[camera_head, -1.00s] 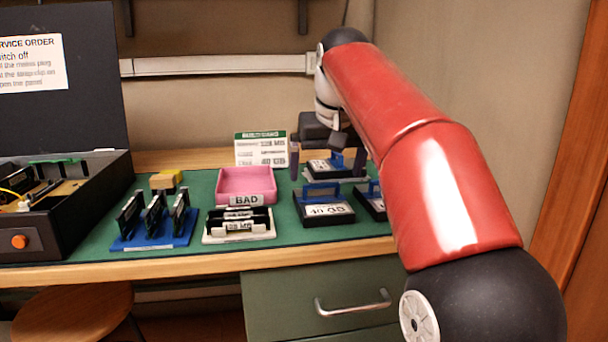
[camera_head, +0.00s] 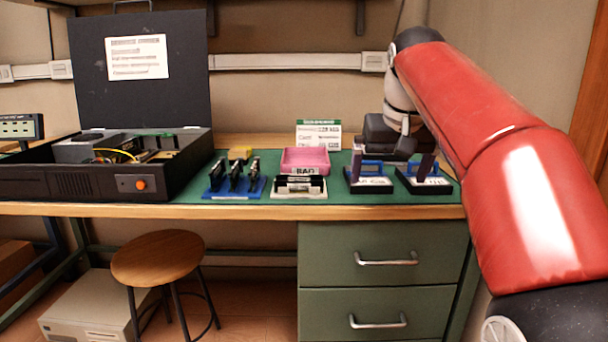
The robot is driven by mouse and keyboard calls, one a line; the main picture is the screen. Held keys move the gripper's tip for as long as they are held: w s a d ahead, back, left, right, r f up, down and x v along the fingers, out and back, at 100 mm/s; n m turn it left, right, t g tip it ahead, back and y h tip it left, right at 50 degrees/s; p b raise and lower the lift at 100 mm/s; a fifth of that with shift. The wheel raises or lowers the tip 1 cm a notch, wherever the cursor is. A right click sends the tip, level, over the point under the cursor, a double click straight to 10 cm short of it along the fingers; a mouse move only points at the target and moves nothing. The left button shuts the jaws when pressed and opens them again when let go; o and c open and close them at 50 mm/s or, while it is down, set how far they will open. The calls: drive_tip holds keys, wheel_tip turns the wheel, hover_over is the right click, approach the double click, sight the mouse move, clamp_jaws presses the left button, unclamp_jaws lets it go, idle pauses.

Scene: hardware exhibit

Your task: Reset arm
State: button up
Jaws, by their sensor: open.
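My red arm reaches in from the right over the bench. My gripper (camera_head: 392,168) points down at the right part of the green mat, with its dark fingers apart. It is open, with nothing seen between the fingers. The fingers overlap two black trays with blue handles and white labels, the left tray (camera_head: 369,184) and the right tray (camera_head: 430,184). Whether the fingers touch the trays cannot be told. Part of the bench behind the arm is hidden.
An open black computer case (camera_head: 100,180) stands at left. A blue rack (camera_head: 234,187) with dark modules, a pink BAD bin (camera_head: 305,161), a white holder (camera_head: 299,189) and a sign card (camera_head: 318,134) stand mid-bench. A stool (camera_head: 158,258) stands on the floor. Drawers (camera_head: 385,240) are below.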

drive_tip(key=s+f+t+p, duration=0.1)
drive_tip(key=s+f, duration=2.2)
drive_tip(key=s, duration=0.2)
